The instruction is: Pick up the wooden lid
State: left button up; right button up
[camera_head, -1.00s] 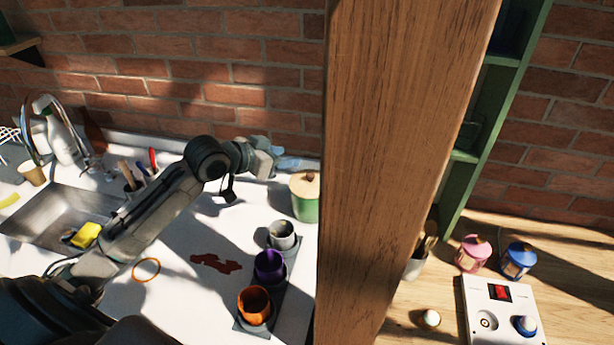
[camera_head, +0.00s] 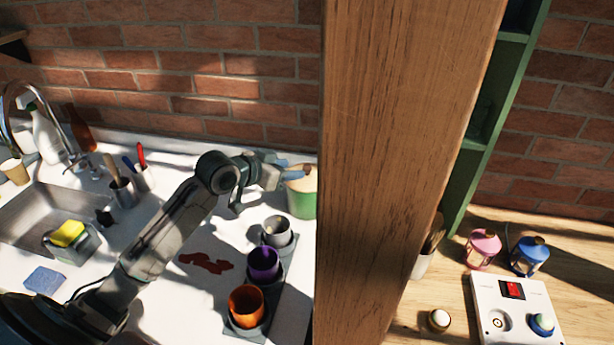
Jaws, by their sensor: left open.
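The wooden lid (camera_head: 305,181) is pale and round and sits on a green canister (camera_head: 302,205) at the back of the white counter, beside the wooden post. My left gripper (camera_head: 292,173) is open, with its bluish fingers at the left side of the lid and overlapping it in the picture. I cannot tell whether the fingers touch the lid. The fingers hide part of the lid's top and left side. My right gripper is not in view.
The thick wooden post (camera_head: 390,180) stands just right of the canister. Grey, purple and orange cups (camera_head: 246,303) stand in a row in front on a dark tray. A sink (camera_head: 35,215) is at left. A brick wall (camera_head: 200,70) closes the back.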

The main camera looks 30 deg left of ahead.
aim_at(307, 167)
pick_arm(q)
jog(key=x, duration=0.2)
jog(key=shift+w+f, duration=0.1)
jog(key=shift+w, duration=0.15)
jog(key=shift+w+d+f+p, duration=0.1)
jog(key=shift+w+p, duration=0.15)
jog(key=shift+p, duration=0.15)
jog(key=p+x, duration=0.2)
jog(key=x, duration=0.2)
jog(key=shift+w+f, duration=0.35)
jog(key=shift+s, duration=0.1)
grip_shut()
